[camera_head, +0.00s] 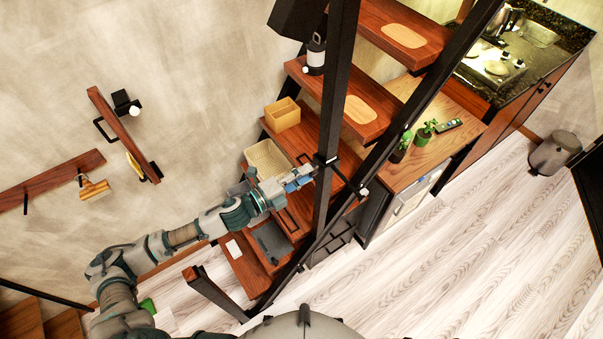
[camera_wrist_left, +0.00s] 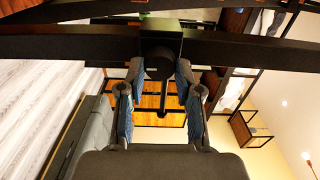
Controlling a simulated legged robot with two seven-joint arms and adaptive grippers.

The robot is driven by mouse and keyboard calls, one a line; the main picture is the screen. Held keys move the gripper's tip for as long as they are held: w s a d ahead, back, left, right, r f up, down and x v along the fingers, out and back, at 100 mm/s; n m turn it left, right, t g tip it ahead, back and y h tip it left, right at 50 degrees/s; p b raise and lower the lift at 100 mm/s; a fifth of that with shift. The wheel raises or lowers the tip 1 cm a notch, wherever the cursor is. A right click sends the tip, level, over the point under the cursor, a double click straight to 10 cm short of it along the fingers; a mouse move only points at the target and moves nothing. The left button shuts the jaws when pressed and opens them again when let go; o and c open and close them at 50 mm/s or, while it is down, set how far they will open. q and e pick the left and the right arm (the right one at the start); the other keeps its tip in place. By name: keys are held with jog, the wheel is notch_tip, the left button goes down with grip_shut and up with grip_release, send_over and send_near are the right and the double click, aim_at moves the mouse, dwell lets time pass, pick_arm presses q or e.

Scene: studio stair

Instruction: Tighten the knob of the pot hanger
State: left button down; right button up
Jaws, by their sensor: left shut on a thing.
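The pot hanger (camera_head: 326,159) is a dark clamp on the black stair post, with a thin rod running down to the right. In the left wrist view its block (camera_wrist_left: 161,30) sits on the dark beam. Its round black knob (camera_wrist_left: 158,64) faces the camera. My left gripper (camera_head: 303,178) reaches the post from the left. In the wrist view its blue-padded fingers (camera_wrist_left: 159,73) stand on both sides of the knob and are shut on it. In the head view the gripper hides the knob. My right gripper is not in view.
The black post (camera_head: 334,90) and the sloping stair rail (camera_head: 410,110) stand close to the gripper. Wooden treads carry a beige basket (camera_head: 267,158) and a yellow box (camera_head: 282,114). Potted plants (camera_head: 424,134) stand on the cabinet to the right. Pale floor (camera_head: 480,235) is clear at right.

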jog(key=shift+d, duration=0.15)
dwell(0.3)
pick_arm(q)
jog(key=c, duration=0.8)
grip_release()
jog(key=shift+o, duration=0.2)
jog(key=shift+w+d, duration=0.15)
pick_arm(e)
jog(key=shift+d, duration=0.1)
pick_arm(q)
jog(key=v, duration=1.1)
jog(key=shift+s+a, duration=0.2)
jog(key=shift+a, duration=0.15)
jog(key=shift+f, duration=0.1)
